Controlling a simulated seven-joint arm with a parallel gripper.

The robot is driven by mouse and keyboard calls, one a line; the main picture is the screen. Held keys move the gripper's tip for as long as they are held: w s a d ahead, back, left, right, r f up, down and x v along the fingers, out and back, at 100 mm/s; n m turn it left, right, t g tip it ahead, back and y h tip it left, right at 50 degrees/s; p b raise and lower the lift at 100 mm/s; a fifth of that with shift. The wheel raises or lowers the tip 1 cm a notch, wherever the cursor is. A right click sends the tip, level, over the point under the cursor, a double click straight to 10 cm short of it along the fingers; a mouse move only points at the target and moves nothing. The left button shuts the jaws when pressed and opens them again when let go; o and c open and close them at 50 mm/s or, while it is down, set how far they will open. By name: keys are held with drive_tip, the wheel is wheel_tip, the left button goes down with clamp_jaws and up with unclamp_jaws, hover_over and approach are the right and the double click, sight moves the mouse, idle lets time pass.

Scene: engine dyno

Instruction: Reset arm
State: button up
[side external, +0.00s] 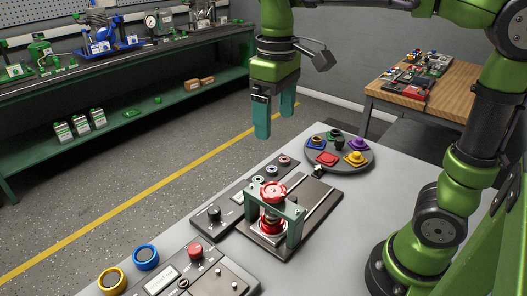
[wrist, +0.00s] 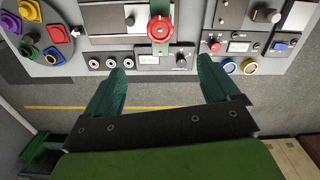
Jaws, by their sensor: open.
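My gripper (side external: 275,122) hangs high over the far edge of the grey table, fingers pointing down. Its two teal fingers are apart with nothing between them, and they also show in the wrist view (wrist: 162,72). In the wrist view the red knob (wrist: 160,30) lies beyond the fingertips, near the top middle. The gripper touches nothing.
A round grey tray (side external: 322,165) with several coloured pieces stands right of the fixture. Control panels with a red button (side external: 195,251), a blue ring (side external: 145,257) and a yellow ring (side external: 112,281) lie at front left. A workbench (side external: 120,62) and wooden table (side external: 440,95) stand behind.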

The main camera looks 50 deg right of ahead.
drive_tip(key=s+d+f+m+t+y, duration=0.2)
drive_tip(key=s+d+f+m+t, duration=0.1)
drive_tip(key=s+f+m+t, duration=0.2)
drive_tip(key=shift+s+d+f+m+t, duration=0.35)
drive_tip(key=shift+s+m+t, duration=0.15)
drive_tip(key=shift+s+t, duration=0.65)
